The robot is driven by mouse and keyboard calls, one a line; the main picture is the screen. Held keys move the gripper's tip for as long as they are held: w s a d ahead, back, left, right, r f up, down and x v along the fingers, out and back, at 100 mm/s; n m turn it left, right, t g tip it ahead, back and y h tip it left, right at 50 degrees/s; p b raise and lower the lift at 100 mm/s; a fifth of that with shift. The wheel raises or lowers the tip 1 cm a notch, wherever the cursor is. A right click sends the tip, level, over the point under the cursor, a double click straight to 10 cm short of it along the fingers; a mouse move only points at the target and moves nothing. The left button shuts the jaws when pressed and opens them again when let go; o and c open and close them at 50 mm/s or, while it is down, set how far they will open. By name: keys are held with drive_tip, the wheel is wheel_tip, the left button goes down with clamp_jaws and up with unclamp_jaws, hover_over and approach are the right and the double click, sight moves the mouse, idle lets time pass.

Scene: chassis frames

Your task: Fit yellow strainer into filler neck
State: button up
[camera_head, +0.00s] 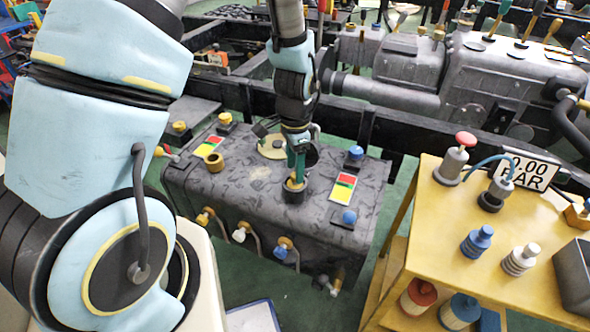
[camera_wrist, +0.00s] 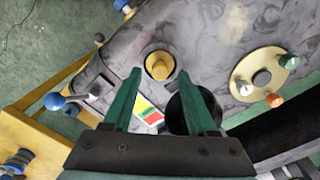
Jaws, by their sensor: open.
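The grey tank (camera_head: 255,205) stands in the middle of the head view. The yellow strainer (camera_head: 294,184) is in the mouth of a dark filler neck (camera_head: 293,196) on the tank's top. In the wrist view the strainer (camera_wrist: 160,67) shows as a yellow round top within the neck's rim (camera_wrist: 146,54); its lower part is hidden. My gripper (camera_head: 297,173) is above the neck, its green fingers pointing down. In the wrist view my gripper (camera_wrist: 159,74) is open, with a finger on either side of the strainer and gaps between. I cannot tell how deep the strainer sits.
A brass-coloured ring fitting (camera_head: 215,162) and a pale round flange (camera_head: 273,147) are on the tank top. A red, yellow and green label (camera_head: 343,187) and blue-capped fittings (camera_head: 349,217) are near its right side. A yellow workbench (camera_head: 465,250) stands at right.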

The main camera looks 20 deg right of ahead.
wheel_tip(320, 180, up, 11)
drive_tip(key=a+r+n, duration=0.2)
drive_tip(key=a+n, duration=0.6)
drive_tip(key=a, duration=0.4)
drive_tip(key=w+a+r+n+t, duration=0.1)
drive_tip(key=a+r+n, duration=0.2)
drive_tip(key=a+n, duration=0.5)
drive_tip(key=a, duration=0.5)
drive_tip(key=shift+a+n+t+b, duration=0.2)
drive_tip(key=shift+n+t+b, duration=0.1)
drive_tip(key=shift+b, duration=0.05)
drive_tip(key=shift+w, duration=0.15)
wheel_tip(320, 180, up, 3)
drive_tip(key=p, duration=0.3)
drive_tip(key=shift+r, duration=0.2)
